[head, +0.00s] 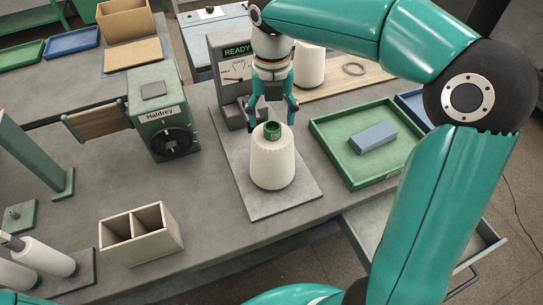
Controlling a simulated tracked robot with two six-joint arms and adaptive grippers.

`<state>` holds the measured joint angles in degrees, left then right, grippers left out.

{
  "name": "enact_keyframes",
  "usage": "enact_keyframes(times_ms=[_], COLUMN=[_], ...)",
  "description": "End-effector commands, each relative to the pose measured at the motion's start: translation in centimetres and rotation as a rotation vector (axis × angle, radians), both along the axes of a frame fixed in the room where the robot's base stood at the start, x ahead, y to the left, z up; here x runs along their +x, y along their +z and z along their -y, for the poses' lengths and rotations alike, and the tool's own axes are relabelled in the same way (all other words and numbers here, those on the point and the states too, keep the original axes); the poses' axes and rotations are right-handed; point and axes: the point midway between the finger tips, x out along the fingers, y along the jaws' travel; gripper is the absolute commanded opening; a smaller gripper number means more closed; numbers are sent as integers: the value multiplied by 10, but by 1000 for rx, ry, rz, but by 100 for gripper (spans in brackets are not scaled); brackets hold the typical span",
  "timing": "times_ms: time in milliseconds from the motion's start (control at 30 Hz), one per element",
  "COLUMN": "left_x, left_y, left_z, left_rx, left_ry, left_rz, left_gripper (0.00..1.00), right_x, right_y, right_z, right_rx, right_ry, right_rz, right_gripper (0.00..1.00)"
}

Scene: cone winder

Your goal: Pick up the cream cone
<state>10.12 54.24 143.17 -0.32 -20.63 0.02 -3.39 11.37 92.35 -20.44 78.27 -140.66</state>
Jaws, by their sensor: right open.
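The cream cone (272,162) stands upright on a grey plate (240,197) in the middle of the table. It is wide at the base, with a dark green ring (272,132) and a small green label at its top. My right gripper (271,118) points down over the top of the cone, its teal fingers spread to either side. The fingers are open, and I cannot tell whether they touch the cone. My left gripper does not show.
A READY display unit (236,75) stands close behind the cone. A green tray (331,152) holding a blue-grey block (373,137) lies to the right. A Haldrey box (161,112) and a wooden two-part bin (141,236) stand to the left. An open drawer (480,241) juts out at the front right.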

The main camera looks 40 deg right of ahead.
Motion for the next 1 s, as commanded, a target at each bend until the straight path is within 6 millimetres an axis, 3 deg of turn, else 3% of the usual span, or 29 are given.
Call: enact_keyframes(times_ms=[200, 467, 867, 1000], left_x=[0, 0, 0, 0], left_y=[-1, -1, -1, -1], left_z=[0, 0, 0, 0], left_rx=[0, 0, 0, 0], left_ry=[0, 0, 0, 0], left_rz=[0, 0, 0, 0], left_gripper=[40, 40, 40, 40], right_x=[-1, -1, -1, -1], right_y=[-26, -28, -28, -27], right_z=[0, 1, 1, 1], right_rx=[0, 0, 0, 0], right_ry=[-1, -1, -1, -2], right_rz=[-1, 0, 0, 2], right_gripper=[69, 69, 2, 0])
